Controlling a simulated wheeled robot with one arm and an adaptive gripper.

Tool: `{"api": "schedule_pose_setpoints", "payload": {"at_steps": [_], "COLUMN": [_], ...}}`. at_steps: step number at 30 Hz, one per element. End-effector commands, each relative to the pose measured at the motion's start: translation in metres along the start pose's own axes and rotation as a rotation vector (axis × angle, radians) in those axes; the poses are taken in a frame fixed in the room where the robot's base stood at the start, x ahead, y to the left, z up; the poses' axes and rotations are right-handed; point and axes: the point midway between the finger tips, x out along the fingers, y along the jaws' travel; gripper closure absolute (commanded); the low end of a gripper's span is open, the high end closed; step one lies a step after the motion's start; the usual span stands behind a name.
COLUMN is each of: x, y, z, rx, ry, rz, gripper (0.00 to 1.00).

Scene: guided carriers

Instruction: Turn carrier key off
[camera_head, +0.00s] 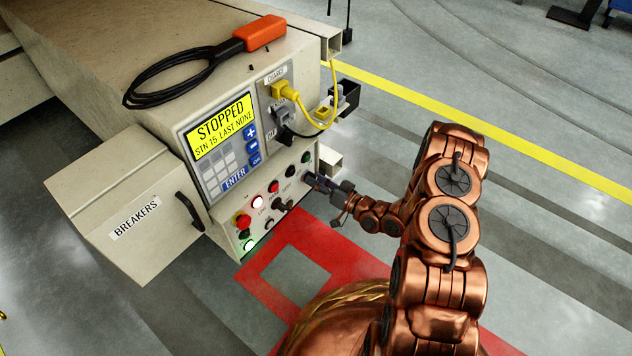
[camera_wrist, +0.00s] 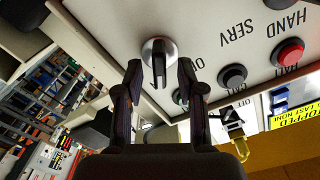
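The carrier (camera_head: 75,45) is a beige machine with a front control panel, and its yellow screen (camera_head: 222,127) reads "STOPPED". The carrier key (camera_wrist: 159,64) shows in the wrist view as a dark, narrow grip on a round silver switch at the panel's edge. My gripper (camera_wrist: 159,76) is open, with one finger on each side of the key and small gaps between. In the head view, my gripper (camera_head: 317,184) is at the right end of the button row and hides the key. The key's switch position cannot be read clearly.
A black button (camera_wrist: 233,76) and a red button (camera_wrist: 288,53) sit beside the key. An orange-handled tool with black cable (camera_head: 262,32) lies on top. A yellow plug (camera_head: 286,91) and the breakers box (camera_head: 130,190) project from the carrier.

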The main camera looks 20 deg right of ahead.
Motion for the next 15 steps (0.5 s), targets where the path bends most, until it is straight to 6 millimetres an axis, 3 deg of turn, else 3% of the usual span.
{"api": "schedule_pose_setpoints", "payload": {"at_steps": [13,15], "x": [0.006,0.0059], "y": [0.0001,0.0001], "z": [-0.0007,-0.0007], "rx": [-0.001,-0.001], "ry": [0.001,0.001], "rz": [0.001,0.001], "gripper": [0.61,0.69]}}
